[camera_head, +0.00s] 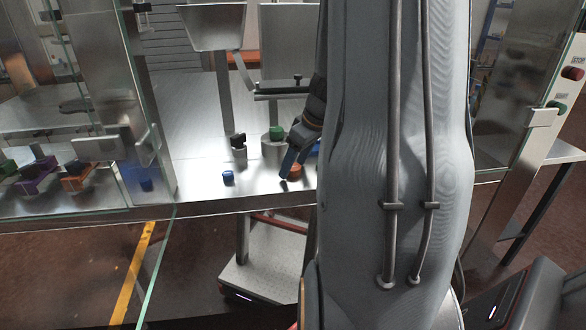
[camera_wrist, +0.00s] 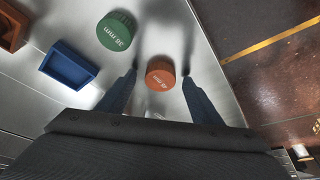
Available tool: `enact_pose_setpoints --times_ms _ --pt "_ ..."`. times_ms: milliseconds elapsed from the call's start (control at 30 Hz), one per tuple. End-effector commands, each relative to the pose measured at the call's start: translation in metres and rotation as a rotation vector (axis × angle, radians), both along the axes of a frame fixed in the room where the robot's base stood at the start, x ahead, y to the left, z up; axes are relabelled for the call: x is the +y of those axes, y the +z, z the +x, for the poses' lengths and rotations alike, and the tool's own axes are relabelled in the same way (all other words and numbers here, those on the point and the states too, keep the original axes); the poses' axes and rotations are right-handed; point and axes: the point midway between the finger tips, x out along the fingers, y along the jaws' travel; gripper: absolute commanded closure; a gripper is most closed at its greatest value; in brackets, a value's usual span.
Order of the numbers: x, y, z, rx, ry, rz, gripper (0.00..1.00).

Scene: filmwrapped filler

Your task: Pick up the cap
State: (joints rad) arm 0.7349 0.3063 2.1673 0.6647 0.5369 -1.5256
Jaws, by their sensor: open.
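An orange cap (camera_wrist: 160,72) with white lettering on its top stands on the metal table. In the wrist view it lies between the two fingertips of my gripper (camera_wrist: 158,76), with a gap on each side. My gripper is open and holds nothing. In the head view my gripper (camera_head: 287,165) is low over the table, and the orange cap (camera_head: 296,170) shows beside it, partly hidden by the fingers. A green cap (camera_wrist: 117,31) marked "38 mm" stands up and left of the orange one in the wrist view. A blue cap (camera_head: 228,178) stands further left in the head view.
A blue tray (camera_wrist: 69,66) and an orange tray (camera_wrist: 12,28) lie left of the caps in the wrist view. The table's edge runs close on the right there. Glass panels (camera_head: 60,170) and a metal hopper (camera_head: 213,27) surround the table.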

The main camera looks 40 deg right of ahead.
Motion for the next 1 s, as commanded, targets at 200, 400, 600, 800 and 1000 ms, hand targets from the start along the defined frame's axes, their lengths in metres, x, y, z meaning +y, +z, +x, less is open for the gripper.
enact_pose_setpoints --times_ms 200,400,600,800,1000 --pt "0.0 0.0 0.0 0.0 0.0 0.0 0.51" --pt "0.0 0.0 0.0 0.0 0.0 0.0 0.84" --pt "0.0 0.0 0.0 0.0 0.0 0.0 0.84" --pt "0.0 0.005 0.001 -0.002 0.001 -0.001 0.84" --pt "-0.001 0.036 0.002 -0.006 0.001 -0.004 0.84"
